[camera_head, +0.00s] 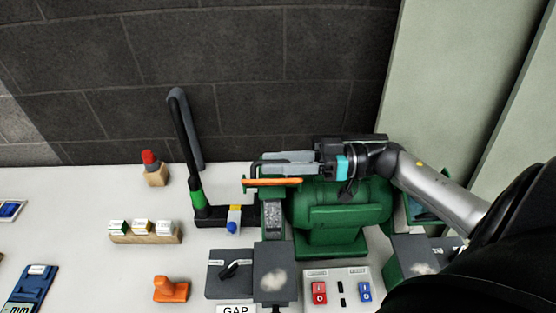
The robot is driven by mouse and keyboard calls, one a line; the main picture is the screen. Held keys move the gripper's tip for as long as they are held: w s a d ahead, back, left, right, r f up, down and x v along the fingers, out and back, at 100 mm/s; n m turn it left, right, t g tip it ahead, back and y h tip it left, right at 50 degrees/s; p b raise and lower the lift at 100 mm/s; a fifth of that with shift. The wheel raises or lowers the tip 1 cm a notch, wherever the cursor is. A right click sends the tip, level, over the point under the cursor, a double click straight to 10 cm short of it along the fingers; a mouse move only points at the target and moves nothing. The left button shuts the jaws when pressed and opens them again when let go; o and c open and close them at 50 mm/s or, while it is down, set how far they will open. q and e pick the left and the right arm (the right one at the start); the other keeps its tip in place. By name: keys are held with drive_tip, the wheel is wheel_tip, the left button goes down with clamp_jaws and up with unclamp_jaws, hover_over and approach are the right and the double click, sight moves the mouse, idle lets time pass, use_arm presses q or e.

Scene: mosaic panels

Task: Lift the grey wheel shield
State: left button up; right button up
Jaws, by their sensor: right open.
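A green bench grinder (335,218) stands on the white table. My right gripper (285,163) reaches in from the right above the grinder's left wheel housing. It is open, with its grey jaws pointing left. Pale grey flat parts overlap there, and I cannot tell surely which belong to the grey wheel shield and which to the jaws. An orange strip (272,182) lies just below the jaws, over the left wheel (273,216). Whether the jaws touch anything is unclear. My right arm hides much of the grinder's right side. My left gripper is not in view.
Left of the grinder stands a black and green post (190,160) with a grey hose. Near it are a wooden block with labelled pieces (145,238), a red-tipped item (152,168) and an orange stamp-like object (171,289). A switch panel (340,291) is in front. A dark wall closes the back.

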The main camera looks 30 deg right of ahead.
drive_tip(key=b+v, duration=0.1)
drive_tip(key=v, duration=1.4)
drive_tip(key=shift+s, duration=0.1)
idle(0.3)
